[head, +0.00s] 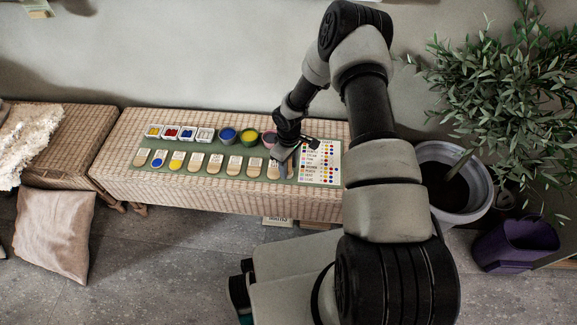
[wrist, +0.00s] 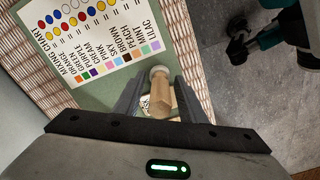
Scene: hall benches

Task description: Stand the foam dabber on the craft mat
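The foam dabber (wrist: 160,95) has a pale round foam head and a short faceted wooden handle. In the wrist view it is between the fingertips of my gripper (wrist: 161,92), foam head pointing away from the palm. The fingers stand on either side, with a narrow gap showing at its left. Whether it touches the mat I cannot tell. The green craft mat (head: 215,147) lies on the wicker bench; it also shows in the wrist view (wrist: 108,96). In the head view my gripper (head: 283,165) is low over the mat's right part, and the dabber is hidden.
A mixing chart (head: 320,162) lies at the mat's right end. Small paint trays (head: 187,132), paint cups (head: 228,135) and a row of wooden tags (head: 197,160) fill the rest. A potted plant (head: 455,180) and purple bin (head: 508,245) stand right of the bench.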

